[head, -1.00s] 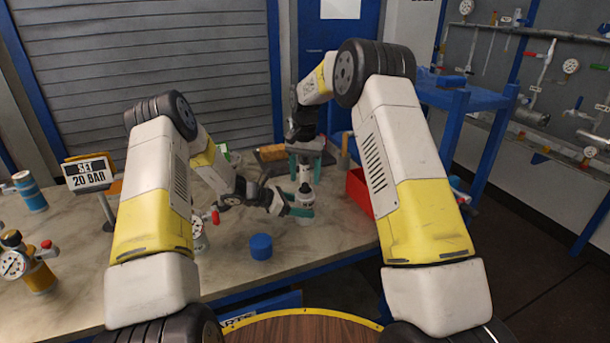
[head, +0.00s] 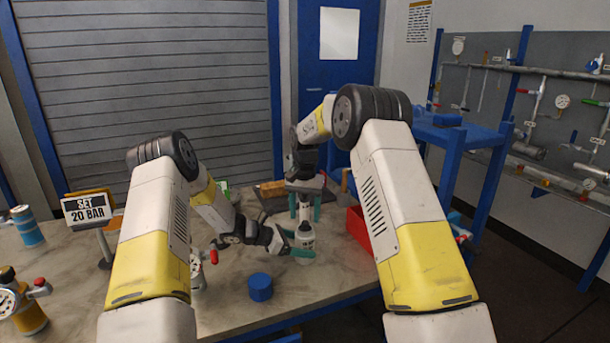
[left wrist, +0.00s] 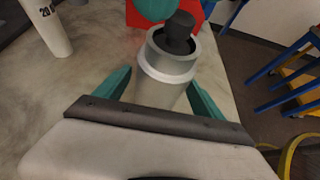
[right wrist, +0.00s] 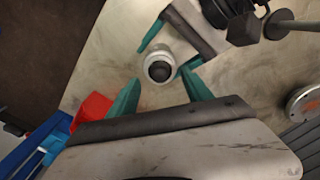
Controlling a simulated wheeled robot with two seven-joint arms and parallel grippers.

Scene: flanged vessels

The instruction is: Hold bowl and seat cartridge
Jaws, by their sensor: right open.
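The bowl (head: 304,241) is a pale upright cylinder with a metal collar, on or just above the bench. My left gripper (head: 301,240) is shut on its sides; in the left wrist view the bowl (left wrist: 160,88) sits between both teal fingers. A dark round-topped piece, apparently the cartridge (left wrist: 179,33), stands in the bowl's mouth; how deep it sits is hidden. My right gripper (head: 304,206) points down from above, open, with fingers either side of the bowl's top. In the right wrist view the dark cartridge top (right wrist: 160,71) lies between its fingertips, apart from both.
A red bin (head: 358,226) stands close to the right of the bowl. A "SET 20 BAR" sign (head: 87,209) and an orange gauge vessel (head: 30,312) are at the left.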

